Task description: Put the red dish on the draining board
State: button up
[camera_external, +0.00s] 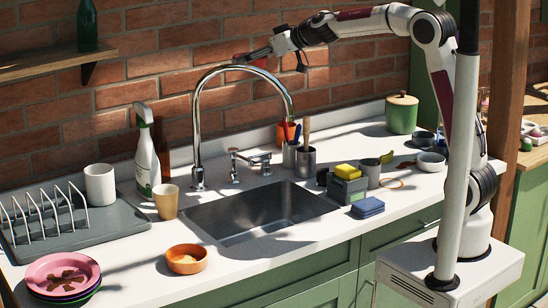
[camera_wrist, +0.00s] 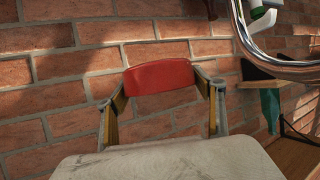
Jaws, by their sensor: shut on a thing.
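The red dish (camera_wrist: 158,76) is held between the two fingers of my gripper (camera_wrist: 163,90) in the wrist view, with a brick wall behind it. In the external view my gripper (camera_external: 243,58) is high above the sink, close to the top of the tap's arch, pointing left. The dish is small there and hard to tell from the brick. The grey draining board (camera_external: 105,235) lies on the counter at the far left, well below and left of my gripper. A wire rack (camera_external: 42,212) and a white mug (camera_external: 100,184) stand on it.
The tall curved tap (camera_external: 197,130) rises close to my gripper. A spray bottle (camera_external: 147,160), a tan cup (camera_external: 165,201), an orange bowl (camera_external: 187,259) and stacked plates (camera_external: 63,275) stand around the board. A wall shelf (camera_external: 50,63) holds a green bottle (camera_external: 87,25).

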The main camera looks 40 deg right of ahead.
jog(key=s+a+r+n+g+y, duration=0.1)
jog(key=s+a+r, duration=0.1)
jog(key=a+r, duration=0.55)
jog(key=s+a+r+n+y, duration=0.1)
jog(key=s+a+r, duration=0.1)
jog(key=a+r, duration=0.55)
jog(key=n+g+y, duration=0.5)
jog(key=n+g, duration=0.1)
jog(key=n, duration=0.1)
send_over(140, 252)
notch_tip(140, 252, down, 38)
jog(key=shift+r, duration=0.15)
jog(key=shift+w, duration=0.1)
jog(key=shift+f, duration=3.15)
jog(key=shift+f, duration=1.85)
